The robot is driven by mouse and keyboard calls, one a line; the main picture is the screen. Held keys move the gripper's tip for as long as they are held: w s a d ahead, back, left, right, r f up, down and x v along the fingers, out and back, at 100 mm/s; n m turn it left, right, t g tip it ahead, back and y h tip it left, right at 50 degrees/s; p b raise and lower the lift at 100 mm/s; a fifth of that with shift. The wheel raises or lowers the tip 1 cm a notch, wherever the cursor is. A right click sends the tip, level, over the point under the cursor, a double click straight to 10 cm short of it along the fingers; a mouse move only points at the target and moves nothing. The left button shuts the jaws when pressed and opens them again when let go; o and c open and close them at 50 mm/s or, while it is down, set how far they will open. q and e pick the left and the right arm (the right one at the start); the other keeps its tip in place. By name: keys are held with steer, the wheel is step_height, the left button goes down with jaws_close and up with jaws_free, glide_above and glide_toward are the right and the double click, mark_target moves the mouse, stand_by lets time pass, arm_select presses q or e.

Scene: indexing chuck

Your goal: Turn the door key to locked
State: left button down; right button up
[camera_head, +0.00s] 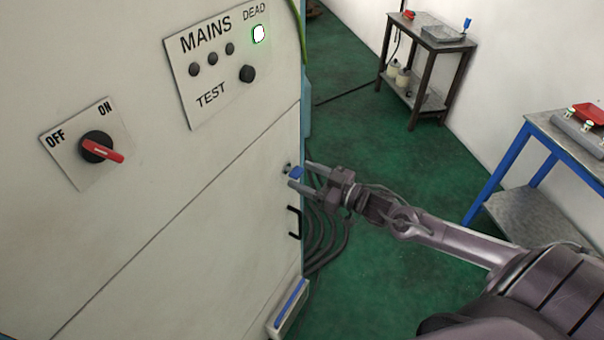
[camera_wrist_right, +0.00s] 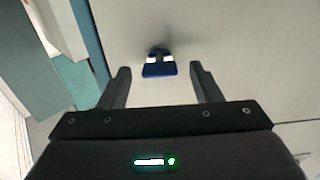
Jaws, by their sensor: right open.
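The door key has a blue head (camera_head: 296,173) and sits in its lock near the right edge of the pale cabinet door (camera_head: 225,235). In the right wrist view the blue key head (camera_wrist_right: 159,69) lies ahead, between and a little beyond the two fingertips. My right gripper (camera_head: 299,175) is open, with one finger above and one below the key in the head view. The fingers appear apart from the key in the wrist view (camera_wrist_right: 160,72). Whether the key stands at locked cannot be told. My left gripper is not in view.
A black door handle (camera_head: 294,222) is just below the key. A red rotary switch (camera_head: 101,148) and a MAINS panel (camera_head: 217,62) with a lit DEAD lamp are on the cabinet. Cables (camera_head: 325,235) hang beside it. A blue-legged bench (camera_head: 500,165) stands at the right.

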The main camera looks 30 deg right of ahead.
steer(key=shift+w+a, duration=0.3)
steer(key=shift+w, duration=0.25)
steer(key=shift+c, duration=0.2)
steer(key=c, duration=0.9)
steer(key=shift+c, duration=0.2)
steer(key=shift+n, duration=0.3)
steer(key=n+b, duration=0.4)
steer(key=n, duration=1.3)
steer(key=shift+n, duration=0.3)
